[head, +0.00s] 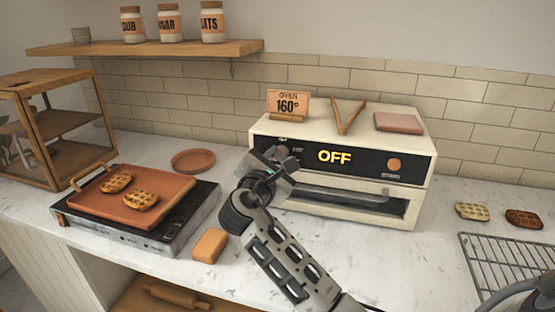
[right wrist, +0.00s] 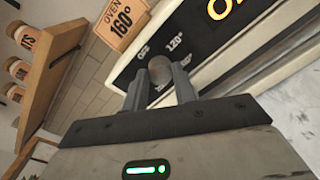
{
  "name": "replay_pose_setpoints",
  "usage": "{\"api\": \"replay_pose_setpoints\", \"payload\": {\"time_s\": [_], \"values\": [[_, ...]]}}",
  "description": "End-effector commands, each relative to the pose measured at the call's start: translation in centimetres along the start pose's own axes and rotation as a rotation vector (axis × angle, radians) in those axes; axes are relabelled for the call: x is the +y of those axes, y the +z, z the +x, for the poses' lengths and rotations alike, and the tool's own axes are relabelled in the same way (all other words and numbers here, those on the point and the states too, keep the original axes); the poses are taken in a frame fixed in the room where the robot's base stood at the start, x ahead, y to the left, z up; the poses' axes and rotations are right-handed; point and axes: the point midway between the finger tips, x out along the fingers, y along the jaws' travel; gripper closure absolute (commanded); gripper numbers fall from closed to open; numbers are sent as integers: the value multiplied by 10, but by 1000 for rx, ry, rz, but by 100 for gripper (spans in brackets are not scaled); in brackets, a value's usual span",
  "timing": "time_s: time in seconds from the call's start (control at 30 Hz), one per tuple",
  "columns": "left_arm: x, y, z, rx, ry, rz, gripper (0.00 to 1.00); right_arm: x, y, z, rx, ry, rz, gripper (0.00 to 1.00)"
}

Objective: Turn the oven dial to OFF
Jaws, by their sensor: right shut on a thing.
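The cream oven (head: 420,170) stands on the counter at the right, its black panel display (head: 334,157) reading OFF in lit letters. My right gripper (head: 279,158) is at the left end of the panel and covers the dial there in the head view. In the right wrist view, the fingers (right wrist: 160,85) are shut on the round oven dial (right wrist: 161,70). Labels OFF and 120° show on the panel around the dial. Which mark the dial points to cannot be made out.
A card reading OVEN 160° (head: 288,104), tongs (head: 347,117) and a flat pinkish block (head: 398,122) are on the oven top. A griddle with an orange tray (head: 165,187) stands left. A wire rack (head: 510,265) lies at the right.

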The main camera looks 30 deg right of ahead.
Motion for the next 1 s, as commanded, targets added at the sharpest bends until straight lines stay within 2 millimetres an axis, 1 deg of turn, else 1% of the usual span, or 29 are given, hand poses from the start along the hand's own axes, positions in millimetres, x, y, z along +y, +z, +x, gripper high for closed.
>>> {"api": "replay_pose_setpoints", "payload": {"time_s": [0.37,0.4,0.47,0.5,0.73,0.83,0.93,1.0], "values": [[-1,0,0,1,-1,0,64,0,-1,0,2,-1,-9,95],[-1,0,0,1,-1,0,64,0,-1,0,2,-1,-9,70],[-1,0,0,1,-2,0,64,0,-1,0,2,-1,-9,53],[-1,0,0,1,-2,0,64,0,-1,0,2,-1,-8,51],[-1,0,0,1,-1,0,64,0,-1,0,1,-1,-7,51],[-1,0,0,1,-1,0,64,0,-1,-4,2,0,-5,51],[0,2,2,1,-1,-1,64,0,-2,-15,2,0,-4,51],[0,4,3,0,0,-1,64,-1,-2,-28,4,1,-4,51]]}}
